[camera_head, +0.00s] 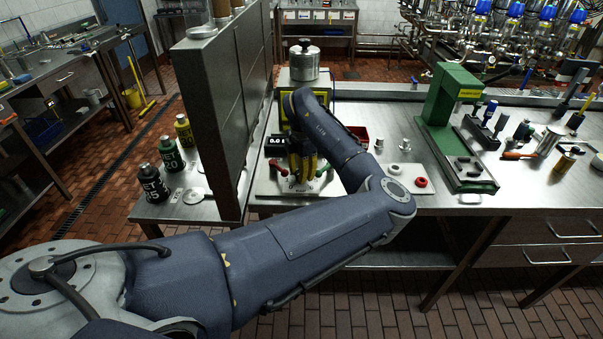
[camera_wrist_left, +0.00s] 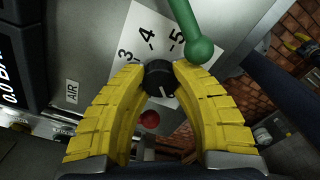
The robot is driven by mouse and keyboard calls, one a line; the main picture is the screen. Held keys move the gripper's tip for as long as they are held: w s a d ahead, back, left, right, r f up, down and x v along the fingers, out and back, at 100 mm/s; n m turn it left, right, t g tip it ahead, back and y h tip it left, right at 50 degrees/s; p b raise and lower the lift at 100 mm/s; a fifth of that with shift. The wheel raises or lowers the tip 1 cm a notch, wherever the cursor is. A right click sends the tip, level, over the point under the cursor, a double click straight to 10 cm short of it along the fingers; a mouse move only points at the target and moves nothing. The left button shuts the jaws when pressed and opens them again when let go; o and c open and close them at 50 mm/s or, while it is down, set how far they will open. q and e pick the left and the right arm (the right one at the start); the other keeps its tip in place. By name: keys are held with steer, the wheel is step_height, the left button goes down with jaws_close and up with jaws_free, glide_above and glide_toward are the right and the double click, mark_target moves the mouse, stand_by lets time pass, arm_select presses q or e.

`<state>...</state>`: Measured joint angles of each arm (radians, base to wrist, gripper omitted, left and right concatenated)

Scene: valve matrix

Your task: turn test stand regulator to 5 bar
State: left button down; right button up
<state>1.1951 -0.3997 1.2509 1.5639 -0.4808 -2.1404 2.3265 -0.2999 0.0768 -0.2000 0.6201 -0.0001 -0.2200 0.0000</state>
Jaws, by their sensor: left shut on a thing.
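The test stand (camera_head: 265,184) is on the steel bench in the head view, largely behind my left arm. In the left wrist view its black regulator knob (camera_wrist_left: 159,77) stands in front of a white scale plate (camera_wrist_left: 140,28) marked 3, 4 and 5. The knob's white mark is on its lower side; I cannot tell a set value. My left gripper (camera_head: 303,168) has its yellow fingers (camera_wrist_left: 160,80) shut on the knob, one on each side. The display (camera_wrist_left: 14,75) reads 0.0 bar.
A green lever (camera_wrist_left: 200,48) ends close to the right fingertip. A red part (camera_wrist_left: 149,119) shows between the fingers. A steel partition (camera_head: 210,125) stands left of the stand. A green press (camera_head: 446,125), small fittings and tools stand on the bench to the right.

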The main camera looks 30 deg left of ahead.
arm_select(q)
steer(key=shift+m, duration=0.4)
steer(key=m, duration=0.5)
steer(key=shift+m, duration=0.3)
steer(key=m, duration=0.5)
steer(key=shift+m, duration=0.3)
steer(key=c, duration=0.9)
jaws_free()
steer(key=shift+c, duration=0.2)
step_height(320, 180, up, 12)
steer(key=shift+r, duration=0.1)
